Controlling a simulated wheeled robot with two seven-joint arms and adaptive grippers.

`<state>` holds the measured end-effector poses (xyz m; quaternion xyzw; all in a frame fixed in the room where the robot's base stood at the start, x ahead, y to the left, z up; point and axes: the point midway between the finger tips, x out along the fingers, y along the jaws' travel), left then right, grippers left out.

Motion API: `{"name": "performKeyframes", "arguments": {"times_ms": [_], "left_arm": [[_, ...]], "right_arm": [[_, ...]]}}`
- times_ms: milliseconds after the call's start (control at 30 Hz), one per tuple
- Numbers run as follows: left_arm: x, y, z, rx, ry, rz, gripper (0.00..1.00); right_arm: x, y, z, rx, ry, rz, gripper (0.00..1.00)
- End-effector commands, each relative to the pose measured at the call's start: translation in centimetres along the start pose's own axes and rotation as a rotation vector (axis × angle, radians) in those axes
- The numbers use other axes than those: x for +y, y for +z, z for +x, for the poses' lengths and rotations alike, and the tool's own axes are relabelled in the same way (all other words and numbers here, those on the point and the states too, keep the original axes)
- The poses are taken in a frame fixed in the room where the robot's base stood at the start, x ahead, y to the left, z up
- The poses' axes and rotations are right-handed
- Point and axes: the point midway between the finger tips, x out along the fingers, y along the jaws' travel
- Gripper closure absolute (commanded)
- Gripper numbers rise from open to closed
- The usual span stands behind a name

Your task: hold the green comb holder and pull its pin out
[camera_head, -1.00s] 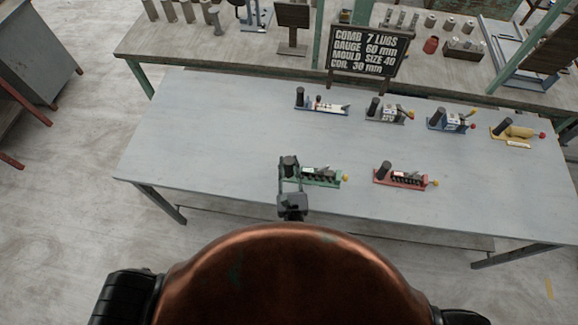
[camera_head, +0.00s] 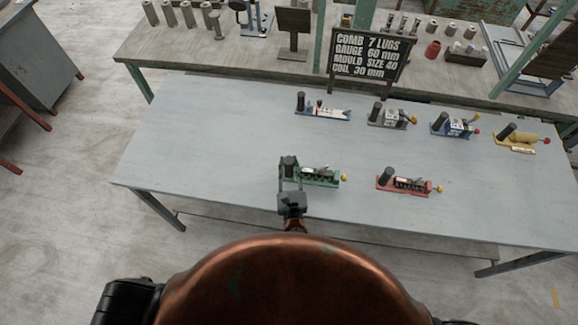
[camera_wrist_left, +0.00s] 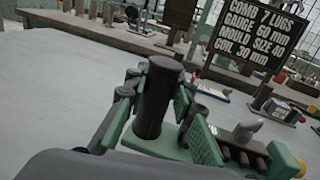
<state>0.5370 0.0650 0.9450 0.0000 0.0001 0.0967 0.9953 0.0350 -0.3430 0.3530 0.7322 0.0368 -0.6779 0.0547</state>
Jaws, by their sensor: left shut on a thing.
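The green comb holder (camera_head: 318,178) stands on the grey table near its front edge, with a dark upright post at its left end, a row of dark comb teeth and a yellow-tipped pin (camera_head: 343,178) at its right end. My left gripper (camera_head: 290,173) is shut on the dark post of the holder. In the left wrist view the fingers (camera_wrist_left: 158,110) stand on both sides of the post, and the green base (camera_wrist_left: 160,147) shows below. The yellow tip also shows at the right edge (camera_wrist_left: 300,168). My right gripper is not in view.
A red holder (camera_head: 408,185) stands to the right. Behind are a blue-and-white holder (camera_head: 325,113), a grey one (camera_head: 391,119), a blue one (camera_head: 454,128) and a yellow one (camera_head: 518,139). A sign (camera_head: 370,54) stands at the back. The table's left side is clear.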

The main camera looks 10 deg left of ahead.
Motion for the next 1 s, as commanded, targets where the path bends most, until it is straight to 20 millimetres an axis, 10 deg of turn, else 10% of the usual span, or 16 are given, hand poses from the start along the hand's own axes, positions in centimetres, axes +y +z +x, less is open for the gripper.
{"name": "performKeyframes", "arguments": {"times_ms": [1000], "left_arm": [[-0.2,-3.7,4.2,-0.003,0.0,-0.002,1.0]], "right_arm": [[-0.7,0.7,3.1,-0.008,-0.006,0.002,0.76]]}}
